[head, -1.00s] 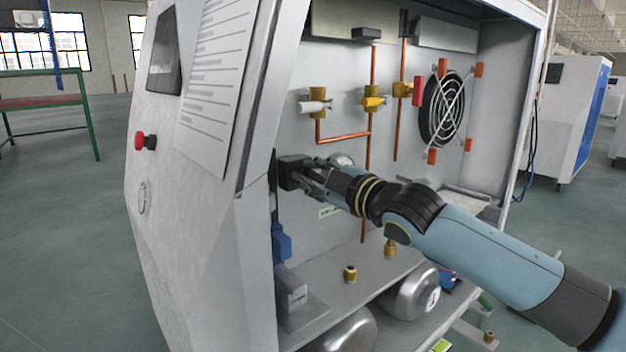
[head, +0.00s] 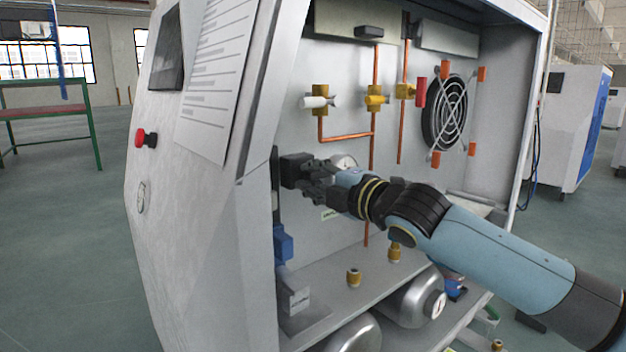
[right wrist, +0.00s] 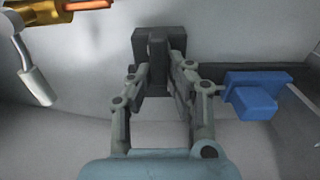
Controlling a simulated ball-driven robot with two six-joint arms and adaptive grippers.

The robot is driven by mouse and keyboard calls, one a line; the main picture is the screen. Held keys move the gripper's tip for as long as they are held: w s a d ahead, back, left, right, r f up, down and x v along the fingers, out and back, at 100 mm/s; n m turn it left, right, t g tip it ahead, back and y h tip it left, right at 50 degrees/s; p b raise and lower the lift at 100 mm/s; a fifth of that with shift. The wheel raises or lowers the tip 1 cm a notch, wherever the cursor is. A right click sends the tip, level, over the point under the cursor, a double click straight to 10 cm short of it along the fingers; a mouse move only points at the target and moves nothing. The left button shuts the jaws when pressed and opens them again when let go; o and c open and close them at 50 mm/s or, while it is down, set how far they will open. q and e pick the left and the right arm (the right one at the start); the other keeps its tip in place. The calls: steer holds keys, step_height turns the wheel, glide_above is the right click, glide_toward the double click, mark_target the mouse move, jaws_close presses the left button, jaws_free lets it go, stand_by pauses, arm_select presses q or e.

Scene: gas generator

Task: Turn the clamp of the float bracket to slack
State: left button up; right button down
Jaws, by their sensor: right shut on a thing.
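A dark block (head: 293,168) sits on a narrow dark vertical rail (head: 275,180) at the left inside wall of the open cabinet. My right gripper (head: 312,180) reaches in from the right and is shut on this block. In the right wrist view, the dark block (right wrist: 152,48) is between the fingers of the right gripper (right wrist: 165,78). A blue block (head: 283,243) is lower on the same rail and also shows in the right wrist view (right wrist: 252,98), apart from the fingers. I cannot tell which part is the clamp's turning piece. My left gripper is not in view.
A fan (head: 445,112) is at right. The cabinet's front panel edge (head: 262,110) is close at left.

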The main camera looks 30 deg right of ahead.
steer(key=shift+f, duration=0.2)
steer(key=c, duration=1.3)
jaws_free()
steer(key=shift+r, duration=0.1)
steer(key=shift+s, duration=0.1)
steer(key=shift+s+d, duration=0.15)
steer(key=shift+s, duration=1.8)
steer(key=shift+s+d, duration=0.15)
steer(key=shift+s, duration=1.85)
steer(key=shift+s+d, duration=0.15)
steer(key=shift+s, duration=1.8)
